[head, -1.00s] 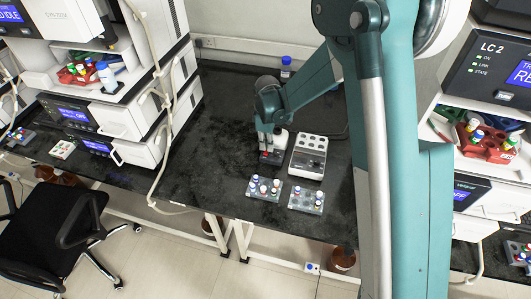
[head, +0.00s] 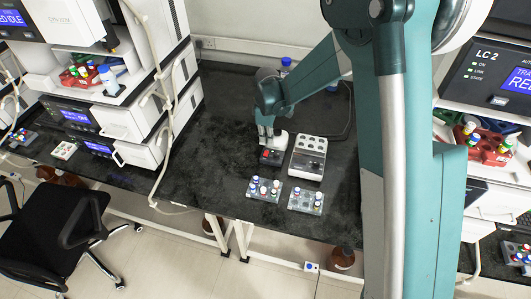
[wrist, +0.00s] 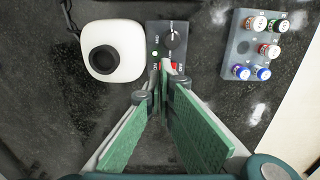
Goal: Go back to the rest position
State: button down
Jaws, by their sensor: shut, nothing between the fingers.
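My gripper (head: 266,135) is above the bench, just behind a small black control box (head: 271,157). In the wrist view my gripper's green-padded fingers (wrist: 161,82) come together at the tips with nothing between them. A white rounded device with a black round top (wrist: 104,60) stands left of the box in the wrist view.
A white block with holes (head: 308,157) stands right of the box. Two vial racks, a left one (head: 252,194) and a right one (head: 304,207), lie near the front edge. A blue-capped bottle (head: 286,64) stands behind my arm. The bench left of my gripper is clear.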

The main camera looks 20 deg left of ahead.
jog(key=shift+r, duration=0.35)
dwell(0.4)
jog(key=shift+d+r, duration=0.3)
jog(key=shift+r, duration=0.1)
jog(key=s+d+r+m+t+y+p, duration=0.15)
jog(key=s+d+r+m, duration=0.25)
jog(key=d+r, duration=0.75)
jog(key=s+d+r+m+t+h+p, duration=0.15)
jog(key=s+d+r+m, duration=0.25)
jog(key=d+r, duration=0.7)
jog(key=s+d+r+m+t+p, duration=0.1)
jog(key=s+d+r+m+t, duration=0.1)
jog(key=s+d+r+m, duration=0.3)
jog(key=s+d+r+m+t+p, duration=0.2)
jog(key=s+d+r+m, duration=0.2)
jog(key=s+d, duration=0.9)
jog(key=s+m, duration=0.1)
jog(key=s, duration=0.2)
jog(key=shift+d+r, duration=0.35)
jog(key=shift+r, duration=0.05)
